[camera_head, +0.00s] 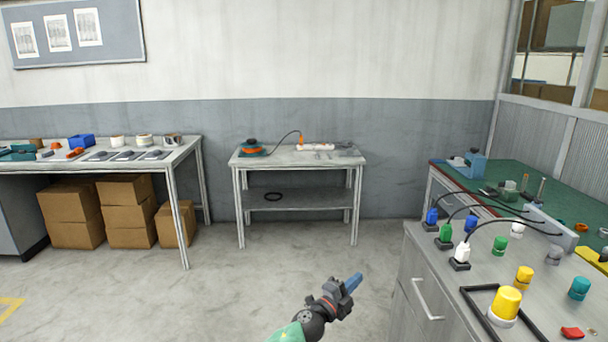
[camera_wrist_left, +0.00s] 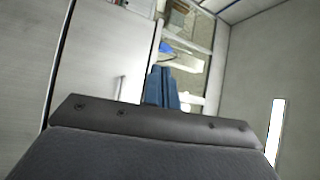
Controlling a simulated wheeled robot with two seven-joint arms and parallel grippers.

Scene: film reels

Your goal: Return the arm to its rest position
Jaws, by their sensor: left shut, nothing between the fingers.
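My left gripper (camera_head: 353,283) shows at the bottom middle of the head view, with blue fingers held together and nothing between them. It is in the air over the bare floor, apart from the grey cabinet on its right. In the left wrist view its blue fingers (camera_wrist_left: 161,88) are also together and empty. My right gripper is in neither view.
A grey cabinet (camera_head: 412,285) with coloured connectors and cables on top stands at the right. A small metal table (camera_head: 300,163) stands against the back wall. A long workbench (camera_head: 95,163) with cardboard boxes (camera_head: 128,188) beneath is at the left. The middle floor is clear.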

